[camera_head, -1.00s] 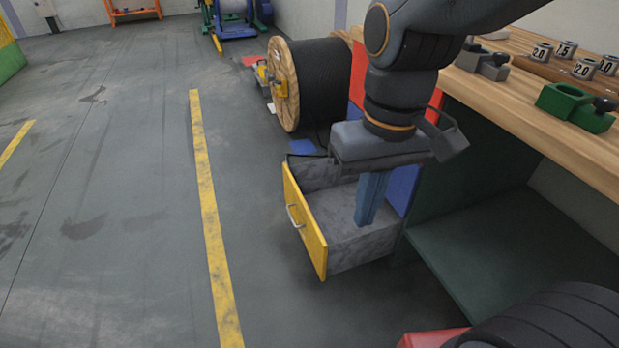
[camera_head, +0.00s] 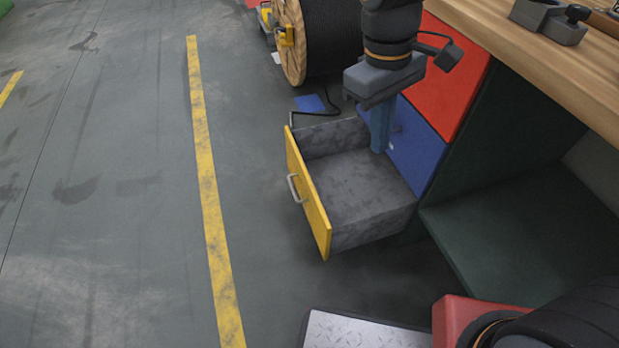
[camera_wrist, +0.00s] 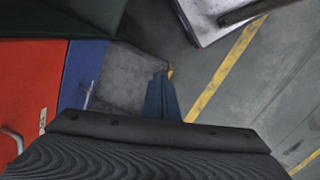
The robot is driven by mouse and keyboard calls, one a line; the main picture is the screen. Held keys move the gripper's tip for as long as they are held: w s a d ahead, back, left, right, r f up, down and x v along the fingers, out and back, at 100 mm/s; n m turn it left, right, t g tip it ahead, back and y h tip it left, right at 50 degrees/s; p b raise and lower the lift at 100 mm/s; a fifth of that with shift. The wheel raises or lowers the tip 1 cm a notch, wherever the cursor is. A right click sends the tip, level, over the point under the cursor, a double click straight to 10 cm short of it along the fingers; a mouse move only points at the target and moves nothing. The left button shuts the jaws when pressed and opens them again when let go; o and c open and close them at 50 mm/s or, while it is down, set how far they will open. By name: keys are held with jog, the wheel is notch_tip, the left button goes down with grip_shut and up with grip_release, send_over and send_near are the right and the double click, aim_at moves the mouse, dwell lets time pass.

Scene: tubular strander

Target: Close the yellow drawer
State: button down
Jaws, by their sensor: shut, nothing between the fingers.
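The yellow drawer (camera_head: 310,197) stands pulled out at the bottom of the workbench cabinet. Its yellow front carries a silver handle (camera_head: 295,188), and its grey inside looks empty. In the wrist view the grey drawer interior (camera_wrist: 125,75) shows behind the fingers. My gripper (camera_head: 380,150) points down with its blue fingers together, over the rear part of the drawer near the blue drawer front. The fingers also show in the wrist view (camera_wrist: 161,75). I cannot tell whether the fingertips reach below the drawer's rim.
A blue drawer front (camera_head: 418,150) and a red one (camera_head: 452,80) are above the yellow drawer. A large cable reel (camera_head: 290,40) stands behind. A wooden benchtop (camera_head: 540,65) overhangs at right. Open floor with a yellow line (camera_head: 208,190) lies to the left.

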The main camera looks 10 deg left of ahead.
jog(key=w+a+f+n+t+h+b, duration=0.1)
jog(key=w+a+f+n+b, duration=0.15)
jog(key=a+f+n, duration=0.7)
jog(key=w+a+f+n+t+h+b, duration=0.1)
jog(key=w+a+f+n+h+b, duration=0.3)
jog(key=a+f, duration=1.1)
jog(key=w+d+f+y+b, duration=0.2)
jog(key=w+d+f, duration=0.1)
jog(key=d+f, duration=0.5)
jog(key=shift+w+f+n, duration=0.15)
jog(key=shift+f+n, duration=0.3)
jog(key=shift+f, duration=1)
jog(key=shift+d, duration=0.15)
